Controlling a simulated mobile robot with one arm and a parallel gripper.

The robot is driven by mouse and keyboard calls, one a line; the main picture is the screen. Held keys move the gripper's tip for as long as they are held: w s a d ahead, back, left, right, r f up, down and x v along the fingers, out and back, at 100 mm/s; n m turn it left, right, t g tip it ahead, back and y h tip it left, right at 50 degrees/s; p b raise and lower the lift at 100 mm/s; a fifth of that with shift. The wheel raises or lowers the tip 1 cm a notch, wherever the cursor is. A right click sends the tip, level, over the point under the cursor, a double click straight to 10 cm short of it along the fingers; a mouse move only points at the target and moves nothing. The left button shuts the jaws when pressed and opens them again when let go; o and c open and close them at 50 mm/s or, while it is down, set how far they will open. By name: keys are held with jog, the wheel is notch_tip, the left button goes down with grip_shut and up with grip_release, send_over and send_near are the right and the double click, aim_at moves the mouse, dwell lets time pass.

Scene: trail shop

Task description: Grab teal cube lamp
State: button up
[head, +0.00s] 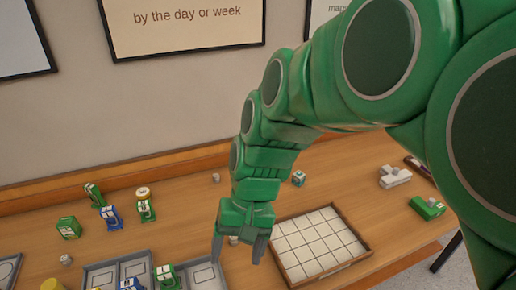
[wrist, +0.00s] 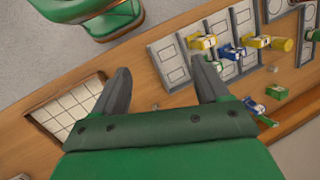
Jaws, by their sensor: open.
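A small teal and white cube (head: 298,178), which looks like the teal cube lamp, stands on the wooden counter in the head view, behind the gridded tray and right of my wrist. My gripper (head: 237,257) points down over the counter, in front of the cube and to its left, clearly apart from it. In the wrist view my gripper (wrist: 162,70) has its two dark fingers spread with nothing held between them. I cannot make out the cube in the wrist view.
A wood-rimmed gridded tray (head: 362,256) lies right of my gripper. Grey compartment trays (head: 100,277) with several small lamps stand at left. A small grey piece (head: 216,178) stands near the wall.

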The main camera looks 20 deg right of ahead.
jog(key=w+d+f+m+t+y, duration=0.15)
jog(key=w+m+y, duration=0.3)
jog(key=w, duration=0.75)
jog(key=w+d+f+m+t+y, duration=0.1)
jog(key=w+d+m+t+y, duration=0.35)
jog(key=w, duration=0.85)
jog(key=m+t+h, duration=0.3)
jog(key=m+t, duration=0.3)
jog(key=m, duration=0.7)
send_over(301, 175)
jog(key=s+a, duration=0.3)
jog(key=a, duration=0.9)
notch_tip(301, 175, down, 11)
jog(key=d+f+m+h, duration=0.1)
jog(key=d+f+m, duration=0.1)
jog(key=d, duration=0.3)
jog(key=s+d+f+m+t+h, duration=0.1)
jog(key=d+f+m+h, duration=0.1)
jog(key=d+f, duration=0.3)
jog(key=s+d+f+m+t+h, duration=0.1)
jog(key=d+f+m, duration=0.2)
jog(key=d, duration=0.2)
jog(key=shift+s+f, duration=0.1)
jog(key=shift+f, duration=0.2)
jog(key=shift+a+x, duration=0.2)
jog(key=shift+x, duration=3.65)
jog(key=shift+r, duration=0.1)
jog(key=c, duration=1.1)
jog(key=shift+r, duration=0.15)
jog(key=shift+c, duration=0.2)
